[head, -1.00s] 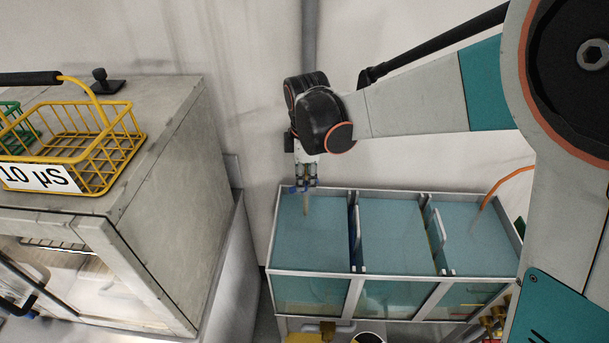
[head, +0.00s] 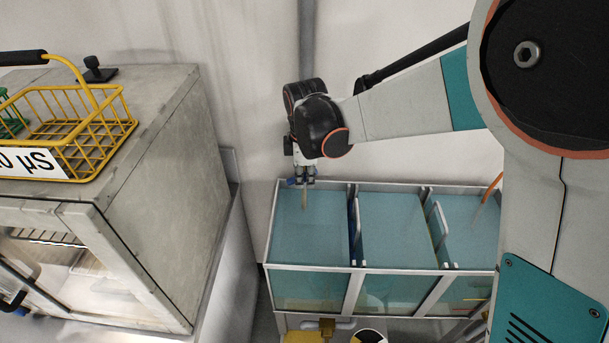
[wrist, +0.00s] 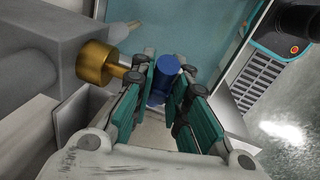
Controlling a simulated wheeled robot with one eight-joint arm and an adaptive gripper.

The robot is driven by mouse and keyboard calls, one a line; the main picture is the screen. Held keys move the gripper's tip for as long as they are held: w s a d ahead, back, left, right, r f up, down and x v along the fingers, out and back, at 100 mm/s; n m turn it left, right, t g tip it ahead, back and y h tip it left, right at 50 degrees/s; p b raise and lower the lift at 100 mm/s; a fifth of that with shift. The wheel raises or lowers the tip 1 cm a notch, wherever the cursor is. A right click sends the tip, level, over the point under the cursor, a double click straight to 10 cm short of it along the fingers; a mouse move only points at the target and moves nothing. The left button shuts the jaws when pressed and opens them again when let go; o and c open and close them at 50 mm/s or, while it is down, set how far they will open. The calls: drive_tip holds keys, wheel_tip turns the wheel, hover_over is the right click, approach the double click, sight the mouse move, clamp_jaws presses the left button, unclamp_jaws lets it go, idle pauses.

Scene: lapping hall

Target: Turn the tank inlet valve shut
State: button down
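The tank inlet valve shows in the wrist view as a brass fitting (wrist: 100,65) on a grey body at left, with a blue handle (wrist: 166,78) beside it. My gripper (wrist: 166,90) has its teal-padded fingers on both sides of the blue handle, which fills the gap between them near the tips. In the head view my gripper (head: 303,180) points down over the left rear of the tank (head: 310,268). Bits of blue show at its fingertips, and a tan spout-like piece (head: 304,196) shows just below. The rest of the valve is hidden there.
The tank has several blue-green compartments with upright dividers and handles (head: 440,222). A grey cabinet (head: 165,150) with a yellow wire basket (head: 75,125) stands at left. A wall (head: 245,80) with a vertical pipe (head: 306,40) is close behind my gripper.

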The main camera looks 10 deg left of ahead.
drive_tip(key=shift+y, duration=0.4)
drive_tip(key=shift+d+f+y+b, duration=0.15)
drive_tip(key=shift+y+b, duration=0.3)
drive_tip(key=shift+y, duration=0.75)
drive_tip(key=shift+f+y+b, duration=0.1)
drive_tip(key=shift+y+b, duration=0.7)
drive_tip(key=shift+y, duration=0.7)
drive_tip(key=shift+m, duration=0.3)
drive_tip(key=c, duration=1.6)
unclamp_jaws()
drive_tip(key=shift+o, duration=0.2)
drive_tip(key=v, duration=1.2)
